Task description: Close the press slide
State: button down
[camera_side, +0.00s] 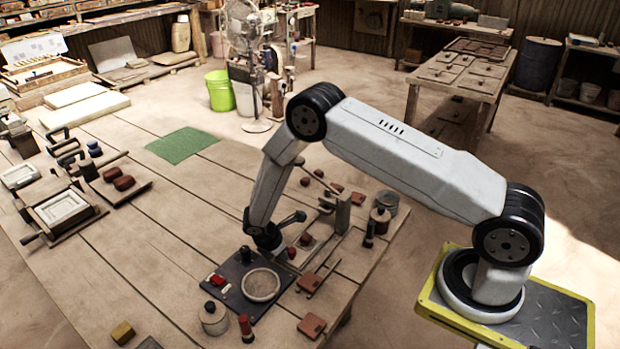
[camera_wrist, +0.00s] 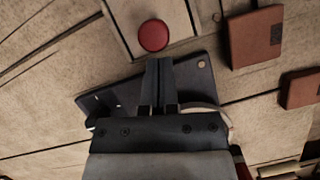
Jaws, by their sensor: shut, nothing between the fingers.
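In the wrist view a round red knob (camera_wrist: 153,36) sits on a pale wooden board (camera_wrist: 125,14), which looks like the press slide. In the side view, red knobs (camera_side: 305,239) show on the wooden press (camera_side: 325,243) just right of my gripper (camera_side: 272,250). I cannot tell how far the slide is open. My gripper's fingers (camera_wrist: 160,62) are together and empty, over the dark plate (camera_wrist: 205,66). In the wrist view their tips point toward the red knob, with a small gap in the picture. In the side view my wrist partly hides this area.
The dark plate (camera_side: 240,297) holds a round pale disc (camera_side: 261,285). A lidded jar (camera_side: 213,318) and a red-topped tool (camera_side: 246,327) stand in front. Reddish tiles (camera_side: 311,326) lie to the right.

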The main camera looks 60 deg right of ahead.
aim_at(297, 240)
jog(key=d, duration=1.2)
jog(key=shift+a, duration=0.1)
jog(key=shift+w+a, duration=0.15)
jog(key=shift+a, duration=0.4)
jog(key=a, duration=0.1)
jog(key=w+a, duration=0.1)
jog(key=a, duration=0.1)
jog(key=shift+a, duration=0.15)
jog(key=s+v, duration=0.1)
jog(key=v, duration=0.9)
jog(key=shift+w, duration=0.4)
jog(key=shift+r, duration=0.1)
